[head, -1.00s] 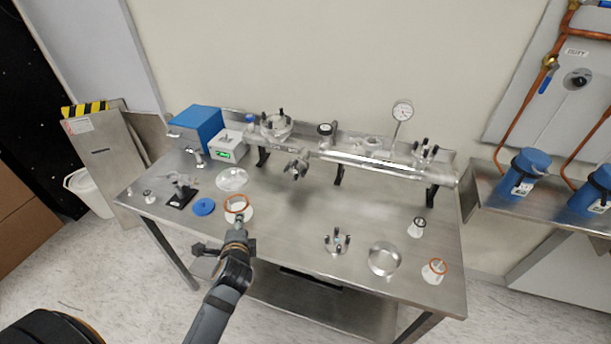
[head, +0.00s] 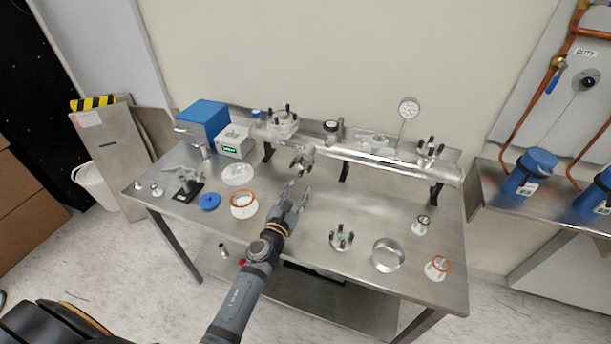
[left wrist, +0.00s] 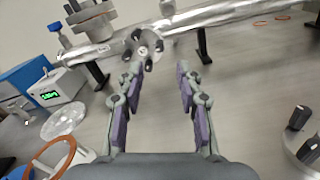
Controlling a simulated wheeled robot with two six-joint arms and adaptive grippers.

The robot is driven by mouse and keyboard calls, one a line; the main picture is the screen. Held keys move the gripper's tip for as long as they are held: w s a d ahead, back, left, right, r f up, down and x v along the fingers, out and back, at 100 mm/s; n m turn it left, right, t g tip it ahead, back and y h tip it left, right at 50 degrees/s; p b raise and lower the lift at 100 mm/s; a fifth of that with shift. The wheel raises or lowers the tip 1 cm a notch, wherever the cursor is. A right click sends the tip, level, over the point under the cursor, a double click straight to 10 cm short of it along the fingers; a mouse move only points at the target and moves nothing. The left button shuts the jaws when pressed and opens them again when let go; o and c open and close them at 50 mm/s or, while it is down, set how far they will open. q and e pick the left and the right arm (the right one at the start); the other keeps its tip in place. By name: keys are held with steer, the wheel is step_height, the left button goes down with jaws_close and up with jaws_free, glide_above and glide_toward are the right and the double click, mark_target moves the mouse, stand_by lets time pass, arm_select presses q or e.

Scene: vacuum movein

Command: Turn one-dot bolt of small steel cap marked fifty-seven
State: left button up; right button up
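A small steel cap (head: 303,158) with dark bolts sits on the side port of the long steel tube (head: 375,160). It also shows in the left wrist view (left wrist: 143,46), just beyond the fingertips. Its number and the dots on its bolts are too small to read. My left gripper (head: 296,191) is open and empty above the table, in front of that cap and apart from it. In the left wrist view its two fingers (left wrist: 158,76) stand well apart, pointing toward the cap. My right gripper is not in view.
Another piece with several dark bolts (head: 341,238) stands on the table (head: 300,225), beside a steel ring (head: 388,255). A white piece with an orange ring (head: 243,205), a blue disc (head: 209,202) and a grey box with green display (head: 232,142) lie left. A dial gauge (head: 408,108) stands behind.

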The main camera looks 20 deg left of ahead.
mark_target(308, 172)
arm_select(q)
steer(key=w, duration=0.7)
steer(key=shift+w+d, duration=0.1)
steer(key=shift+w, duration=0.1)
jaws_close()
